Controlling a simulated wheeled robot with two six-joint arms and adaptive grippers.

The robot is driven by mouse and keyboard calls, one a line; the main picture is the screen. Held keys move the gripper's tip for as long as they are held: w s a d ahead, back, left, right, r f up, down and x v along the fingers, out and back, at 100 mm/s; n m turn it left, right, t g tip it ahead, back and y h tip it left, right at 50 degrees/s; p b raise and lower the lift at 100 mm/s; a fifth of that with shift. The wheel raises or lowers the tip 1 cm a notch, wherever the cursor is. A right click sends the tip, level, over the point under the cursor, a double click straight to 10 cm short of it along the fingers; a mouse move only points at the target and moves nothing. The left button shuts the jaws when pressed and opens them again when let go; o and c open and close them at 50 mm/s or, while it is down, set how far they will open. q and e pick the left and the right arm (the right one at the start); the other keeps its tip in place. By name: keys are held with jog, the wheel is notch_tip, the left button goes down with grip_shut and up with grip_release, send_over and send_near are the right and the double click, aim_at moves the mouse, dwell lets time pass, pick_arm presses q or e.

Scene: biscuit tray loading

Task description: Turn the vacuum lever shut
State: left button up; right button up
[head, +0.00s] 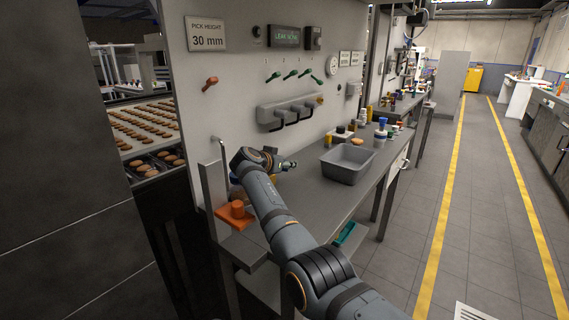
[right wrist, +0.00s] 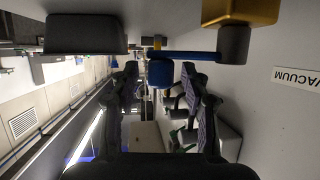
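In the right wrist view, a gold valve body (right wrist: 240,10) sits on the wall at the top right. A blue lever bar (right wrist: 190,56) runs left from its dark pivot to a blue end piece (right wrist: 160,74). An upside-down VACUUM label (right wrist: 296,78) is on the wall to the right. My right gripper (right wrist: 160,84) is open, with the blue end piece showing between its fingertips; contact cannot be told. In the head view my right gripper (head: 287,164) is small, close to the wall above the bench, and the lever cannot be made out. My left gripper is not in view.
A grey bin (head: 347,180) stands on the bench (head: 300,198) to the right of the right gripper. An orange block (head: 237,211) is at the near bench end. The right-hand aisle is clear.

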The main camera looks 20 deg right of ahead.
notch_tip(320, 180, up, 10)
dwell(0.6)
